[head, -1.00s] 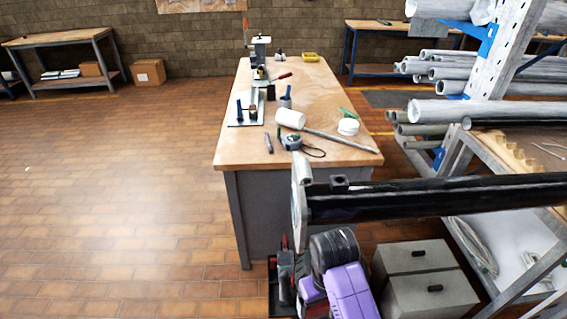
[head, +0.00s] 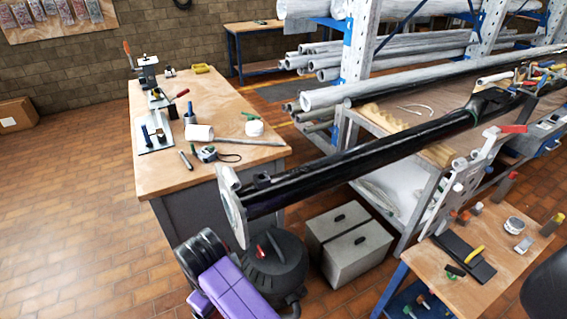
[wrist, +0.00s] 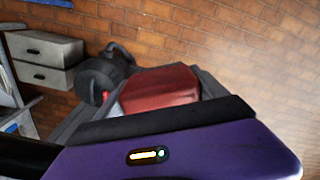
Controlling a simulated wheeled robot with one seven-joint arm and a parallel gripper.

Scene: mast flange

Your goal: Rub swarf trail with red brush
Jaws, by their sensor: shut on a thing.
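My gripper (wrist: 150,84) shows in the wrist view, its grey fingers on either side of a dark red block, which I take to be the red brush (wrist: 163,86). It is shut on this block and holds it above the brick floor. The brush's bristles are hidden. In the head view only my purple arm shows, at the lower left; the fingers and brush are out of sight. A long black mast (head: 370,165) ends in a pale flange (head: 232,208) above my arm. I cannot make out the swarf trail in either view.
A wooden workbench (head: 165,95) with tools stands beyond the flange. A black round vacuum (head: 272,268) and grey cabinets (head: 347,246) stand under the mast. A pipe rack (head: 354,50) and small tool table (head: 480,270) are to the right.

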